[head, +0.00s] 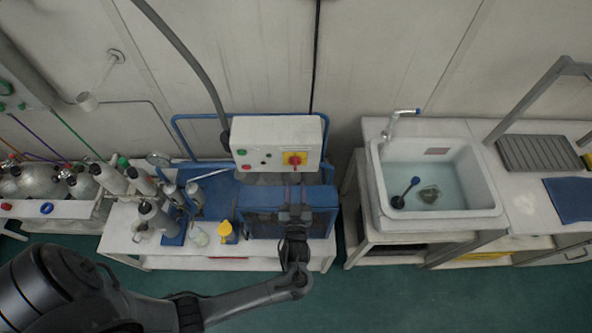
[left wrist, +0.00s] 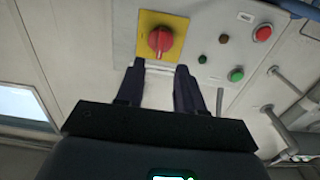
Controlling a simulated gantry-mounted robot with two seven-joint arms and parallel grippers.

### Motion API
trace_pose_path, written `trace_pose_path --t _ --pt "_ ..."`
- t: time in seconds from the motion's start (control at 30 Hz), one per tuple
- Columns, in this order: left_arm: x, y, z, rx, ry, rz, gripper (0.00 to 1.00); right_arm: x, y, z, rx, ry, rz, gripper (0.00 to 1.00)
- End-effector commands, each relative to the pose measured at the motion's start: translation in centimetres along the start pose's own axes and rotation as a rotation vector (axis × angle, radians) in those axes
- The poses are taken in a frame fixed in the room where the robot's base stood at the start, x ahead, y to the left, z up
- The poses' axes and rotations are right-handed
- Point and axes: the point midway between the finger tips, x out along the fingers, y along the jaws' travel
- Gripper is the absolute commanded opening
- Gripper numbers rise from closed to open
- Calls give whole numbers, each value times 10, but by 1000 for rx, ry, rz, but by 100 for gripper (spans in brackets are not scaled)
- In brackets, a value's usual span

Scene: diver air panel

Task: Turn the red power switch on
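The red power switch (head: 294,159) is a round red knob on a square yellow plate, at the right end of the white control box (head: 270,132). In the left wrist view the red switch (left wrist: 160,40) shows just beyond the fingertips, with a raised grip bar across it. My left gripper (head: 293,192) is in front of the box and a little below the switch. In the left wrist view the left gripper (left wrist: 160,68) has its two dark fingers apart with nothing between them, lined up with the switch but not around it. My right gripper is not in view.
Red and green buttons (left wrist: 236,75) sit beside the switch on the box. A blue machine (head: 262,200) is under it. Bottles and a yellow item (head: 228,232) stand left on the white bench; a sink (head: 438,180) is at right.

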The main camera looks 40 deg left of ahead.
Motion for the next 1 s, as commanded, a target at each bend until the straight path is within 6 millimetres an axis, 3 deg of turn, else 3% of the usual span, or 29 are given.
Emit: trace_pose_path --t 0.2,0.4,0.87,1.0 --pt "37 0 -2 2 2 -1 37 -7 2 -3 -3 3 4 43" --pt "60 0 0 2 0 0 37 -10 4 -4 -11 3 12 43" --pt "71 -1 0 0 -1 0 37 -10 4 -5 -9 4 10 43" --pt "70 -1 0 0 -1 0 20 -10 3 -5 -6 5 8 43"
